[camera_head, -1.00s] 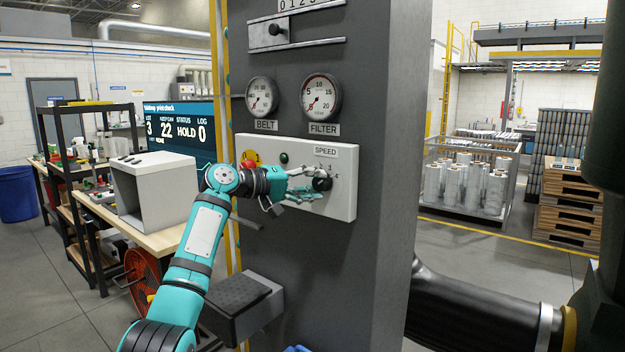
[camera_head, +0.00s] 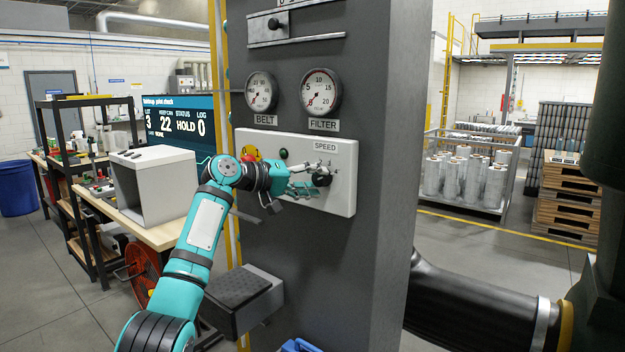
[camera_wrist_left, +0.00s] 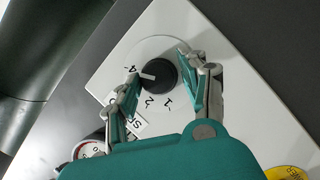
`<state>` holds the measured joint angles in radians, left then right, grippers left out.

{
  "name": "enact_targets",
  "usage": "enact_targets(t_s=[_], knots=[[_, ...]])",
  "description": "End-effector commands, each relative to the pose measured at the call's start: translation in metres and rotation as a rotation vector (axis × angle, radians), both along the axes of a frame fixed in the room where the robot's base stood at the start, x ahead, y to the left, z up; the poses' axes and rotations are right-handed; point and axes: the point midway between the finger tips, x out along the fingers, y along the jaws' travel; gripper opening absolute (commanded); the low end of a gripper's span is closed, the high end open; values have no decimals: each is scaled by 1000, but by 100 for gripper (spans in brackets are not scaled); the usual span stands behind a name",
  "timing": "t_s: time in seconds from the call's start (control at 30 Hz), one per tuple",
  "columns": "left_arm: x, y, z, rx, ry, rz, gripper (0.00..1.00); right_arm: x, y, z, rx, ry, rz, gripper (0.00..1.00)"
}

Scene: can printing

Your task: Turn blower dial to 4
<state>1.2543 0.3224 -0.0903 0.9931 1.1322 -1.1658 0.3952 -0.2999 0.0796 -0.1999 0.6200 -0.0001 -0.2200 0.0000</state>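The blower dial is a round black knob (camera_head: 322,177) on a white panel (camera_head: 342,200) under a SPEED label (camera_head: 323,147). In the left wrist view, the knob (camera_wrist_left: 162,76) has a white pointer that points left, close to the printed 4. The 2 and 1 show below it, and a finger hides part of the scale. My left gripper (camera_head: 303,180) is at the panel, just left of the knob in the head view. In the wrist view its open fingers (camera_wrist_left: 158,66) stand on either side of the knob, with small gaps visible. My right gripper is not in view.
A red button on a yellow base (camera_head: 250,154) and a dark green button (camera_head: 283,154) share the panel. BELT (camera_head: 260,90) and FILTER (camera_head: 321,91) gauges sit above. A grey box-like ledge (camera_head: 243,300) juts out below. A workbench (camera_head: 165,232) stands behind on the left.

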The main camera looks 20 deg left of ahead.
Motion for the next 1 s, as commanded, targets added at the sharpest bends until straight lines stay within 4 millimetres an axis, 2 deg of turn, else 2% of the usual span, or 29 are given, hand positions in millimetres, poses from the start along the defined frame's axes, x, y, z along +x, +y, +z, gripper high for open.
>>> enact_targets(t_s=[0.03,0.1,0.47,1.0], knots=[[0,0,0,-1,-1,0,53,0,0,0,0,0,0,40],[0,0,1,-2,-2,1,59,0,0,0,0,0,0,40],[-6,6,4,-4,-6,3,59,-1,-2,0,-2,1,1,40],[-81,68,23,-3,-4,2,59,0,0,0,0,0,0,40]])
